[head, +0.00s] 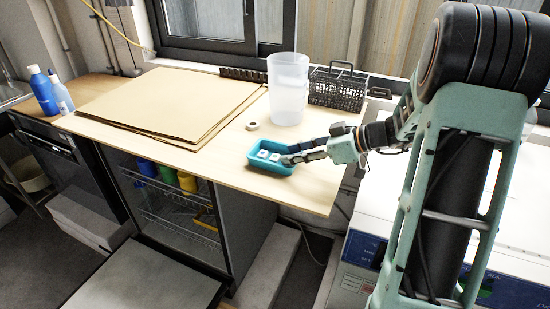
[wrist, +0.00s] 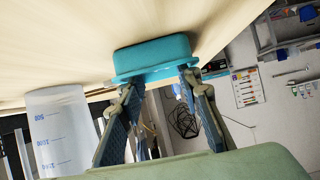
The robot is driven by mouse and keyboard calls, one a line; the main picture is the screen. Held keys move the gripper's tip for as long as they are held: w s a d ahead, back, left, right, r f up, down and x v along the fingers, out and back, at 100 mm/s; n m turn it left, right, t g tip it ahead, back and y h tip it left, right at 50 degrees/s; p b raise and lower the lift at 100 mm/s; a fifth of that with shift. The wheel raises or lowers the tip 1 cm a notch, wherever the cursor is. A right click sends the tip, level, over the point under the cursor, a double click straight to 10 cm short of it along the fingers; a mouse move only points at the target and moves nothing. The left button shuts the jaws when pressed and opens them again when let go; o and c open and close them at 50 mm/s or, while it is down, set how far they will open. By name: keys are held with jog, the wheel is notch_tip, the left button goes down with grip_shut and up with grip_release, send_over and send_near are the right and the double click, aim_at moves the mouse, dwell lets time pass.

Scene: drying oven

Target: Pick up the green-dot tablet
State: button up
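A small teal tray (head: 268,169) stands on the wooden worktop, near its right front part. Two small white pieces, a left one (head: 263,154) and a right one (head: 275,157), lie inside it; their dots are too small to make out, so I cannot tell which is the green-dot tablet. My gripper (head: 287,158) is at the tray's right end, its fingertips at or just over the rim. In the wrist view the fingers of my gripper (wrist: 160,84) are spread apart with nothing between them, and the tray (wrist: 153,52) is beyond the tips. Its inside is hidden there.
A clear plastic beaker (head: 288,88) and a dark wire rack (head: 338,88) stand behind the tray. A roll of tape (head: 252,126) lies nearby. Brown boards (head: 160,100) cover the worktop's left. A white machine (head: 375,215) stands right of the worktop.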

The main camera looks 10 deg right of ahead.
jog(key=x, duration=0.4)
jog(key=shift+w+a+f+p, duration=0.15)
jog(key=shift+w+p, duration=0.2)
jog(key=c, duration=0.6)
